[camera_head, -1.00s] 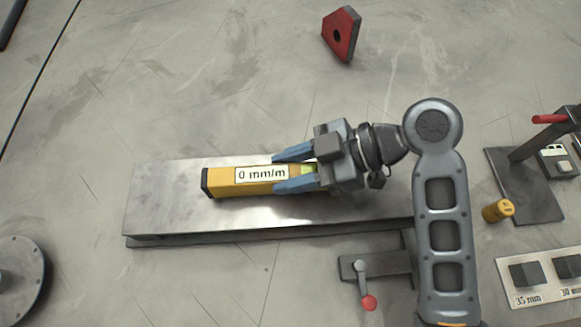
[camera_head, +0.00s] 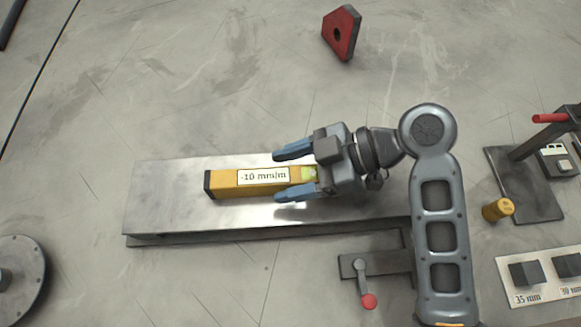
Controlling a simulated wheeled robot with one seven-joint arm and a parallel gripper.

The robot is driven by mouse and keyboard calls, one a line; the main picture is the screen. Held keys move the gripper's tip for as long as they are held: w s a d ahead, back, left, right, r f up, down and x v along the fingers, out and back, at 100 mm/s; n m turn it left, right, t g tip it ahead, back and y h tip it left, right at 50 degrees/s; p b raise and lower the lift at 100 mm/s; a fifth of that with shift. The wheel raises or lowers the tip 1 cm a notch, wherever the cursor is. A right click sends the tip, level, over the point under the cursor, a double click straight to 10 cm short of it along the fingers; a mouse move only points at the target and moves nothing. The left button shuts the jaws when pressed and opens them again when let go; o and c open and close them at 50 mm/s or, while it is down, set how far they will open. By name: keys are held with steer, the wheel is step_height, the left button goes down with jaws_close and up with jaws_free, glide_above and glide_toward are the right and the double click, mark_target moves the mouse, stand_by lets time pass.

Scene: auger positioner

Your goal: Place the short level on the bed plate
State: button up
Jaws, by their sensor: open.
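The short level (camera_head: 222,184) is a yellow bar with a black end cap and a white label reading "-10 mm/m". It lies flat on the bed plate (camera_head: 160,215), a long grey metal slab, with its length along the plate. My gripper (camera_head: 285,173) is open. Its blue fingers stand apart on either side of the level's right end, with visible gaps. The right tip of the level, with a green vial, is partly hidden by my gripper.
A clamp with a red-knobbed lever (camera_head: 368,301) sits at the plate's front right. A yellow cylinder (camera_head: 497,210), a stand with a red handle (camera_head: 549,118) and a block tray (camera_head: 520,299) are at right. A round disc (camera_head: 20,275) is at left.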

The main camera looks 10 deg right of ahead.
steer(key=v, duration=1)
steer(key=shift+d+r, duration=0.3)
steer(key=shift+r, duration=0.05)
steer(key=shift+d+r, duration=0.2)
steer(key=shift+d, duration=0.4)
